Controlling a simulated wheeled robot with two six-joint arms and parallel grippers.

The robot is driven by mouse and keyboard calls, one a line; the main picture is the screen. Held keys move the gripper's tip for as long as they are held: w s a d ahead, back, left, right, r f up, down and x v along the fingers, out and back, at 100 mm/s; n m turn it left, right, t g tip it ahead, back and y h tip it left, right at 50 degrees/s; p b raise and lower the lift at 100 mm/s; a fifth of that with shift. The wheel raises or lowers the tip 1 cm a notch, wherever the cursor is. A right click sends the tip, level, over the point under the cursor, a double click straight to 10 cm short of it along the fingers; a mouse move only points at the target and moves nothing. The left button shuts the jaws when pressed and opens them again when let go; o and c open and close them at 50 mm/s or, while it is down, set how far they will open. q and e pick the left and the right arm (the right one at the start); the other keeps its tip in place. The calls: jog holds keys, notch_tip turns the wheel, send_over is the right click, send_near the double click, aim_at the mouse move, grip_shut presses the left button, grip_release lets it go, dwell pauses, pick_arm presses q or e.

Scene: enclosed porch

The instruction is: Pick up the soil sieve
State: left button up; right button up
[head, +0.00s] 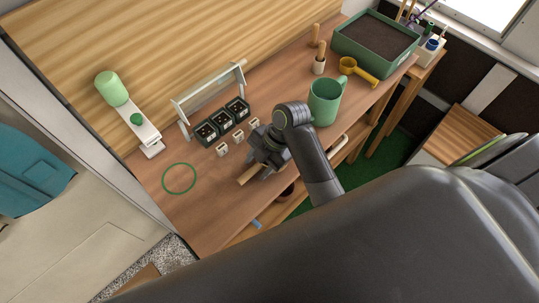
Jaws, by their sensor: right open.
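A thin green ring (179,178) lies flat on the wooden bench at the left, with bare wood showing through it. It may be the rim of the soil sieve, but I cannot make out a mesh. My right gripper (262,158) is open, low over the middle of the bench, to the right of the ring and apart from it. A light wooden piece (248,175) shows just below the gripper, partly hidden by it. I cannot tell whether they touch. My left gripper is not in view.
Black pots (221,122) and small pale blocks (239,136) stand close behind the gripper. A green mug (324,101), yellow scoop (358,71) and green soil tray (376,38) stand to the right. A white stand with a green top (129,111) is at the left. The front-left bench is clear.

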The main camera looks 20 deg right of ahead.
grip_shut()
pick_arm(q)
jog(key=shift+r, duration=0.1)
pick_arm(e)
jog(key=shift+r, duration=0.1)
